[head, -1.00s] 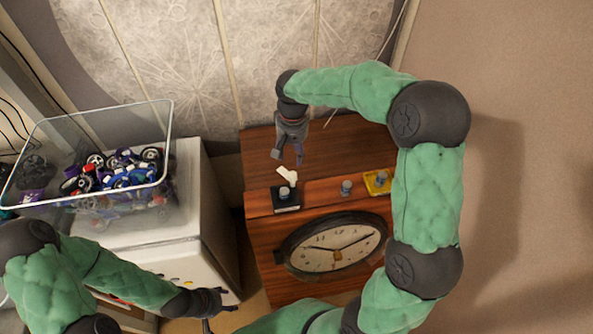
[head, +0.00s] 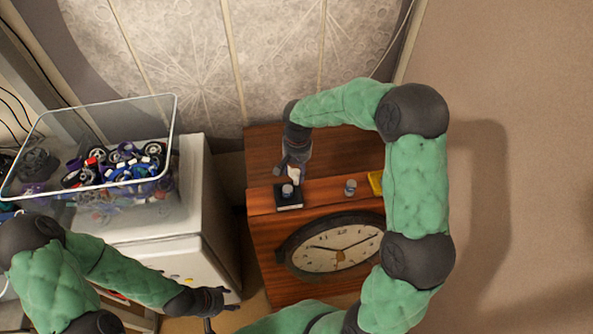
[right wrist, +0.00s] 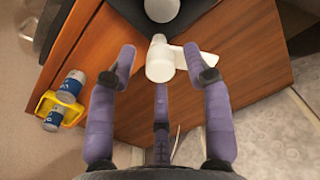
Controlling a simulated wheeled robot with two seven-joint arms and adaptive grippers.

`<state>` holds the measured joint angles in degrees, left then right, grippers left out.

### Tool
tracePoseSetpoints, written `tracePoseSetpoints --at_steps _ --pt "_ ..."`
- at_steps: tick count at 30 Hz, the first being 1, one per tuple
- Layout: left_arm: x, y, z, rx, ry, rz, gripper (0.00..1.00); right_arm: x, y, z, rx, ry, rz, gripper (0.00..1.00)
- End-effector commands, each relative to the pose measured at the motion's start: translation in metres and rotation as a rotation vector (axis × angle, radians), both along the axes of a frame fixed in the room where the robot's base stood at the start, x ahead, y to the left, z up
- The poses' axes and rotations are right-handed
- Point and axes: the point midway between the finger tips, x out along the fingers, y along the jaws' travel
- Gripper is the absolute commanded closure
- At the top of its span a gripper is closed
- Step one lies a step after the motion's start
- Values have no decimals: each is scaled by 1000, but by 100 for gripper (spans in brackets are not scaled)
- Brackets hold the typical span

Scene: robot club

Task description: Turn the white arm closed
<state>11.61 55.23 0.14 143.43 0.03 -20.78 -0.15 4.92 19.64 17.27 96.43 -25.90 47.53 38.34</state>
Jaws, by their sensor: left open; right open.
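The white arm (head: 294,174) sticks out at the back of a small black block (head: 289,204) on the wooden cabinet. In the right wrist view the white arm (right wrist: 160,62) has a thick round end and a flat lever pointing right. A pale round knob (right wrist: 162,8) stands on the black block beyond it. My right gripper (head: 291,167) is at the white arm. Its open fingers (right wrist: 160,60) lie either side of the round end, the right one near the lever; contact is unclear. My left gripper (head: 216,305) is open and empty at the lower left, well away.
A clock (head: 338,243) is on the wooden cabinet (head: 262,245) in front of the block. A clear bin of toy parts (head: 168,135) stands on a white cabinet (head: 215,205) at left.

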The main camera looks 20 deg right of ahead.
Motion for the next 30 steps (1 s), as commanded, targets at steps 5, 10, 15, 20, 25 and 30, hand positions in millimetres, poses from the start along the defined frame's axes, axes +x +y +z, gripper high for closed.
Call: tracePoseSetpoints --at_steps 5,10,15,20,25,30 --pt "0 0 -1 0 0 0 45 0 0 -5 0 -1 0 50" --pt "0 0 -1 0 0 0 45 0 0 -4 0 -1 0 50" --pt "0 0 -1 0 0 0 45 0 0 -4 0 -1 0 92" --pt "0 0 -1 0 0 0 45 0 0 -4 0 -1 0 100" --pt "0 0 0 0 0 0 45 0 0 -4 -1 -1 13 100" --pt "0 0 4 0 0 0 45 1 0 -3 -1 -1 68 100"
